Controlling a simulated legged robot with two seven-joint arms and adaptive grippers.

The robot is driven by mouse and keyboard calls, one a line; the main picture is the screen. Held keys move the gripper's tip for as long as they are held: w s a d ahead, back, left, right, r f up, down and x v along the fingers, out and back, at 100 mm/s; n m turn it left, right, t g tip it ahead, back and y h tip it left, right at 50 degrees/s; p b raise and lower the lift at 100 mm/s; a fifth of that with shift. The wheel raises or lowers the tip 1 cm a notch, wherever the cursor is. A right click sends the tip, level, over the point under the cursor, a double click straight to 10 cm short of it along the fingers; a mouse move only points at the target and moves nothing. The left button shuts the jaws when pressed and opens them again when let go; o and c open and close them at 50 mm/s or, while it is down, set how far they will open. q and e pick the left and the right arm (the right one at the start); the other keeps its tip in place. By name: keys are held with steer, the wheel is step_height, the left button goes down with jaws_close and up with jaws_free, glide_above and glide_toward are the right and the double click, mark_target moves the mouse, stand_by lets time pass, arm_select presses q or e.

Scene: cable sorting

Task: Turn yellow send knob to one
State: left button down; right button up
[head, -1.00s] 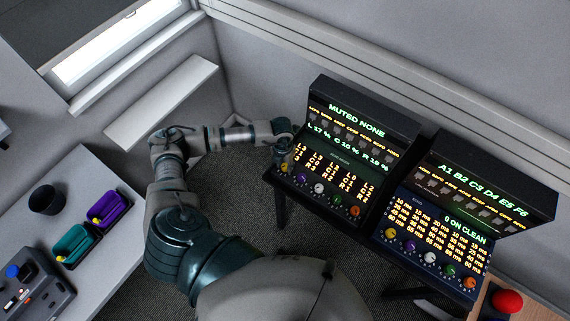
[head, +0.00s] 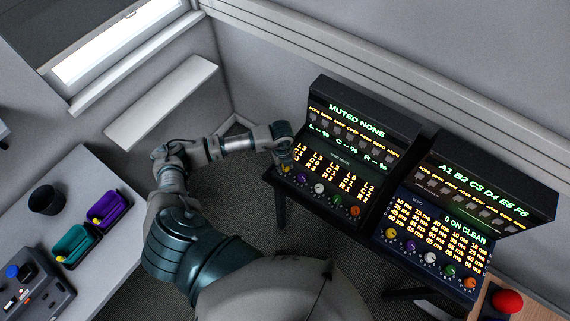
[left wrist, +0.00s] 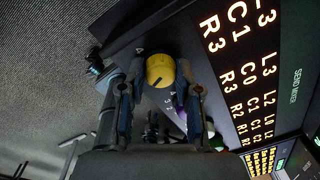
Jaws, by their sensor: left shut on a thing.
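The yellow send knob (left wrist: 160,70) is at the left end of the knob row on the left console, the send mixer (head: 345,165). In the left wrist view it sits between my left gripper's two fingers (left wrist: 160,92), with a short dark pointer mark on its face. In the head view my left gripper (head: 286,160) is at the console's left front corner and mostly covers the knob. The gripper is shut on the knob. The mixer's display reads MUTED NONE, with dashes after L, C and R. The small marks around the knob are too unclear to read.
Purple (head: 303,179), white (head: 319,188), green and orange knobs continue the row. A second console (head: 435,225) with similar knobs stands to the right, near a red button (head: 507,301). A table (head: 120,262) with coloured bins is at left.

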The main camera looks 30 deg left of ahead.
arm_select(q)
steer(key=shift+r+n, duration=0.1)
steer(key=shift+n, duration=1.1)
steer(key=c, duration=1.1)
jaws_free()
step_height(320, 180, up, 12)
steer(key=shift+s+a, duration=0.2)
